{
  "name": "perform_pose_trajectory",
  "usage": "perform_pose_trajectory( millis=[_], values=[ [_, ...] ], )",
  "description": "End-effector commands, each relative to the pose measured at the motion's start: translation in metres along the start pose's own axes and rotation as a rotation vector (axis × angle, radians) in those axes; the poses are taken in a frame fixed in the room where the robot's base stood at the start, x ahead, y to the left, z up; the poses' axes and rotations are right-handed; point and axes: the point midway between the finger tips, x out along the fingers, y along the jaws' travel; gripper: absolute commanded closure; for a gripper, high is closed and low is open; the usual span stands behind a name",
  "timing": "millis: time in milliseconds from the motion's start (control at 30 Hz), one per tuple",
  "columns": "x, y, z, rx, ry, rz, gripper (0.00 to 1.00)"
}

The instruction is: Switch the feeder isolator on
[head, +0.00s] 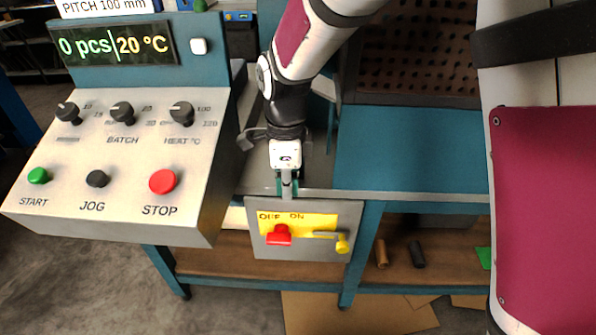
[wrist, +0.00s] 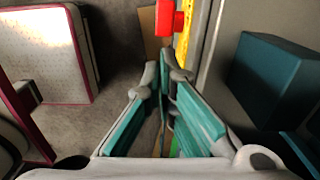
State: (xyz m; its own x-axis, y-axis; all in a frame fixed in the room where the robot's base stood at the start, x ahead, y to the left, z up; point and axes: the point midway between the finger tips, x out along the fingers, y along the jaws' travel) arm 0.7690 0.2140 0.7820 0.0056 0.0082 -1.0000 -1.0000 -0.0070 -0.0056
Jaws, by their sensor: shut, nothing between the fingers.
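The feeder isolator is a grey box (head: 347,215) on the bench front, with a yellow plate (head: 326,220) marked OFF and ON. A red handle (head: 279,236) sits on the plate, lower left, nearer the OFF mark. My gripper (head: 287,192) is shut and empty, just above the top edge of the box. In the wrist view its fingertips (wrist: 162,78) are together, and the red handle (wrist: 165,18) and yellow plate (wrist: 184,35) show beyond them, apart from the fingers.
A control console (head: 110,160) with START, JOG and STOP buttons stands close on the left. Its display (head: 112,46) reads 0 pcs, 20 °C. A blue bench panel (head: 410,150) is on the right. A lower shelf (head: 400,265) holds small cylinders. Space before the box looks clear.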

Motion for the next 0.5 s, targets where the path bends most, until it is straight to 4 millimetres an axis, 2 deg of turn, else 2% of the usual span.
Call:
perform_pose_trajectory(
  millis=[33, 100, 500],
  values=[
    [0.0092, -0.0014, 0.0038, 0.015, 0.004, 0.004, 1.00],
    [0.0135, -0.0023, 0.0061, 0.033, 0.007, 0.005, 1.00],
    [0.0155, -0.0026, 0.0069, 0.042, 0.009, 0.006, 1.00]
  ],
)
